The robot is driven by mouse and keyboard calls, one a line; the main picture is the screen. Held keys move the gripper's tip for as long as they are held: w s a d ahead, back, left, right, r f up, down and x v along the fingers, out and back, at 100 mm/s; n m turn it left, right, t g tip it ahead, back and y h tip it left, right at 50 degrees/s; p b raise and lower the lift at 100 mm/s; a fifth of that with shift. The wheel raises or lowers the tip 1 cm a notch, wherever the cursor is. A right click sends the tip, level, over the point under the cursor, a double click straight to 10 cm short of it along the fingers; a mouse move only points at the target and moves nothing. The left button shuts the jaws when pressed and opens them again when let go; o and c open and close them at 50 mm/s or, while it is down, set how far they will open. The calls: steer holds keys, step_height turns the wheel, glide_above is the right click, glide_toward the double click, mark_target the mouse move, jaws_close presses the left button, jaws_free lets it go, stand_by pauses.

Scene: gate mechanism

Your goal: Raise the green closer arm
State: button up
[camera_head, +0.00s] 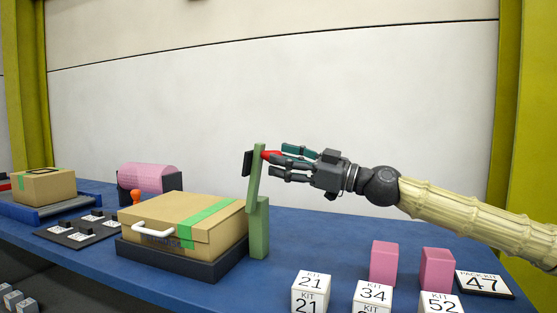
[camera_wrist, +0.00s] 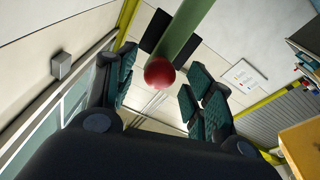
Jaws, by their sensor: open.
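The green closer arm (camera_head: 256,175) stands nearly upright on a green post (camera_head: 259,235) at the right end of a dark tray. A black pad (camera_head: 247,163) is on its left side near the top. A red knob (camera_head: 268,154) sticks out to the right, towards my gripper (camera_head: 284,160). My gripper is open, with its fingers reaching left to the knob. In the wrist view the red knob (camera_wrist: 159,73) lies between the spread fingers, in front of the green arm (camera_wrist: 187,32). Contact between fingers and knob cannot be told.
A cardboard box (camera_head: 165,213) with green tape and a white handle sits in the dark tray (camera_head: 190,268), left of the post. Pink blocks (camera_head: 384,263) and numbered white kit boxes (camera_head: 311,291) stand below my arm. A pink roll (camera_head: 147,177) lies farther back.

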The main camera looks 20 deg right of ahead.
steer(key=v, duration=0.9)
steer(key=shift+s+d, duration=0.2)
steer(key=shift+d, duration=0.05)
steer(key=shift+f, duration=0.15)
